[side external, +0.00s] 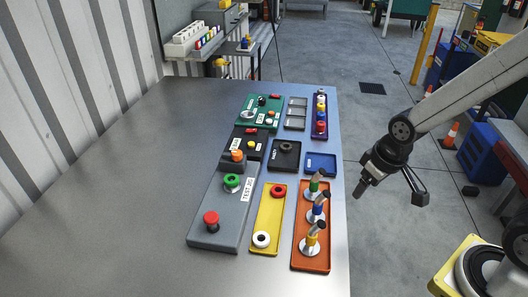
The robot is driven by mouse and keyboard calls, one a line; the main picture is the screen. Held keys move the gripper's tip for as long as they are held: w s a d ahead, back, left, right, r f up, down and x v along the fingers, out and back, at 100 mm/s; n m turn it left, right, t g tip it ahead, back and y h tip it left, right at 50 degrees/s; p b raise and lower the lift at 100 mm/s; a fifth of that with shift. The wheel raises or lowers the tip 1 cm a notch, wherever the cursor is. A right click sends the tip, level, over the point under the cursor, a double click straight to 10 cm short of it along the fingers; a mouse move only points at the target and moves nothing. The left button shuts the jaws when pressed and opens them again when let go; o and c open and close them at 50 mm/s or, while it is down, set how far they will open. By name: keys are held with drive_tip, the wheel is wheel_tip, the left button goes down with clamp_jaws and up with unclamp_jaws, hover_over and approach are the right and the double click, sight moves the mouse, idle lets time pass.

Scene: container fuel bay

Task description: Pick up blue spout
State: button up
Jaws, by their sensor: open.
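The blue spout (317,213) stands in the orange tray (301,262) near the table's right edge. It has a blue band, a pale round base and a dark tilted tip. It is the middle one of three spouts, between the green spout (314,187) behind it and the yellow spout (311,240) in front. My gripper (390,195) is open and empty, with its two fingers spread apart. It hangs to the right of the tray, past the table's edge in the picture, apart from the blue spout.
A yellow tray (267,220) with red and white rings lies left of the orange tray. A grey panel (218,238) with red and green buttons is further left. A small blue tray (321,163) lies behind. The table's left part (130,190) is clear.

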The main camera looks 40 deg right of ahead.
sight(319, 200)
drive_tip(key=w+a+n+g, duration=0.1)
drive_tip(key=w+a, duration=0.1)
drive_tip(key=w+a+n, duration=0.2)
drive_tip(key=a, duration=0.1)
drive_tip(key=w+a+n+g, duration=0.1)
drive_tip(key=w+a, duration=0.1)
drive_tip(key=shift+w+a+r+n+g, duration=0.2)
drive_tip(key=shift+w+r+n+g, duration=0.1)
drive_tip(key=shift+w+r+n, duration=0.1)
drive_tip(key=shift+f, duration=1.35)
drive_tip(key=shift+f, duration=0.1)
drive_tip(key=shift+f, duration=2.5)
clamp_jaws()
